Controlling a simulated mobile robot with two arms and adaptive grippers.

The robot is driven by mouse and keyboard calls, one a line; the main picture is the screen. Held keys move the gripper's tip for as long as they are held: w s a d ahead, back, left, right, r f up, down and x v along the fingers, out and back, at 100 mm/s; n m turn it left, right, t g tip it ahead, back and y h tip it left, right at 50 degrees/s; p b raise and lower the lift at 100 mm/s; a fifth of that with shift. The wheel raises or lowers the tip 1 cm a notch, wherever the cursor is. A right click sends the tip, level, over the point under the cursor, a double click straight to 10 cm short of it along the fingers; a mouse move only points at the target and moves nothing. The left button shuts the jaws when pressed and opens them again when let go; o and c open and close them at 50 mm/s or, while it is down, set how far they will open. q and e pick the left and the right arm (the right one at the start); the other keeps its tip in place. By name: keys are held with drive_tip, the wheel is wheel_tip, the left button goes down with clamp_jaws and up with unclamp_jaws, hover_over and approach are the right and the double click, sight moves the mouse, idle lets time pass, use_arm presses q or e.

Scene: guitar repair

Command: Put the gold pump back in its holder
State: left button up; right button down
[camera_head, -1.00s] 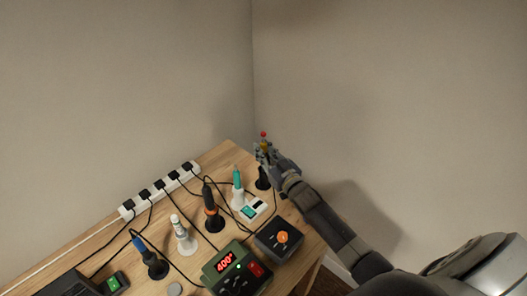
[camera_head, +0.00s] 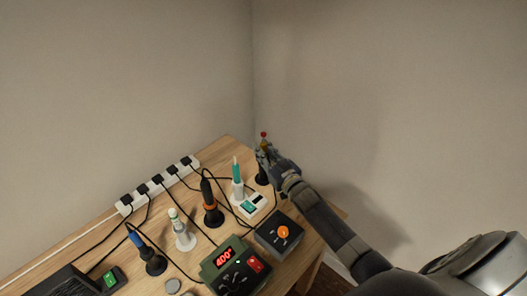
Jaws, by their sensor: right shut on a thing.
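The gold pump (camera_head: 264,141) stands upright in my right gripper (camera_head: 265,152), with its red tip on top and a small gold part showing under it. The gripper is shut on it near the back right corner of the bench. A black holder (camera_head: 262,175) stands on the bench just below the gripper. The pump's lower end is hidden by the fingers, so I cannot tell whether it touches the holder. My left gripper is not in view.
A teal-tipped tool (camera_head: 237,180) on a white base, an orange-banded iron (camera_head: 209,200), a white tool (camera_head: 179,229) and a blue tool (camera_head: 142,245) stand in holders to the left. A green station (camera_head: 236,268), a grey box (camera_head: 279,236) and a power strip (camera_head: 158,185) with black cables crowd the wooden bench.

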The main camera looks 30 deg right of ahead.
drive_tip(key=shift+f+b, duration=0.35)
drive_tip(key=shift+f, duration=0.25)
drive_tip(key=c, duration=1.4)
unclamp_jaws()
drive_tip(key=o, duration=0.6)
drive_tip(key=shift+r, duration=0.1)
